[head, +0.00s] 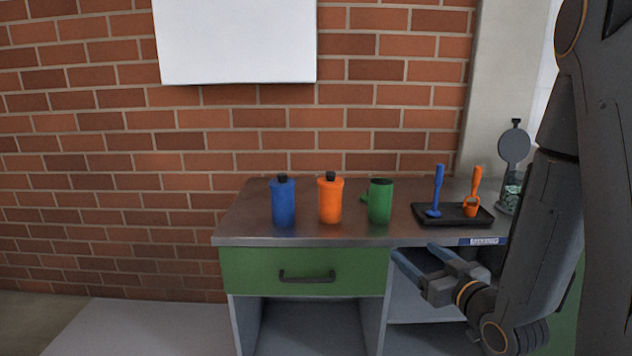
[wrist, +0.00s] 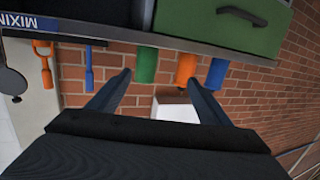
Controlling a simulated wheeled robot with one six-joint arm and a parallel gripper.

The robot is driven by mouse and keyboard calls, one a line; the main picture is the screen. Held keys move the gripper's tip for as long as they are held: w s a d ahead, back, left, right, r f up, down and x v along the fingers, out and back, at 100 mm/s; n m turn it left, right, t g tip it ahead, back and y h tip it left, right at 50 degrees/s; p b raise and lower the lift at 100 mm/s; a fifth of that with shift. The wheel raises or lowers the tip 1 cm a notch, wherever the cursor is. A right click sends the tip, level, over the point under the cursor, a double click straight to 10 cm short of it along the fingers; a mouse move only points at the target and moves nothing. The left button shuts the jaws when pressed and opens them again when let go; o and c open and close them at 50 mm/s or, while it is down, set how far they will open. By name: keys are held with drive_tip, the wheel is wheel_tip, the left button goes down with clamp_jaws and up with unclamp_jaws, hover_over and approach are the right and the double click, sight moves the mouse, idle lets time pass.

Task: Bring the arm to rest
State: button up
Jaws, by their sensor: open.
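My gripper (head: 418,254) is at the right in the head view, in front of the desk and a little below the desktop's front edge. Its two fingers are apart with nothing between them. My arm hangs down along the right side of the picture. In the wrist view the gripper's fingers (wrist: 158,90) spread open, and the view is upside down. A blue bottle (head: 284,202), an orange bottle (head: 330,199) and a green cup (head: 380,203) stand upright on the desk (head: 240,222), apart from the gripper.
A black tray (head: 452,221) holds a blue tool (head: 438,190) and an orange tool (head: 474,190). A grey round-topped object (head: 514,146) stands at the right. A green drawer (head: 250,271) is closed below the desktop. A brick wall (head: 90,180) is behind; the floor at left is clear.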

drive_tip(key=s+a+r+m+g+h+p, duration=0.1)
drive_tip(key=s+g+p, duration=0.3)
drive_tip(key=s+g, duration=0.4)
drive_tip(key=s+a+r+m+g+h+p, duration=0.2)
drive_tip(key=s+g, duration=0.6)
drive_tip(key=s, duration=0.8)
drive_tip(key=shift+s+a+r+m+h+p, duration=0.35)
drive_tip(key=shift+a+h+p, duration=0.3)
drive_tip(key=shift+h+p, duration=0.3)
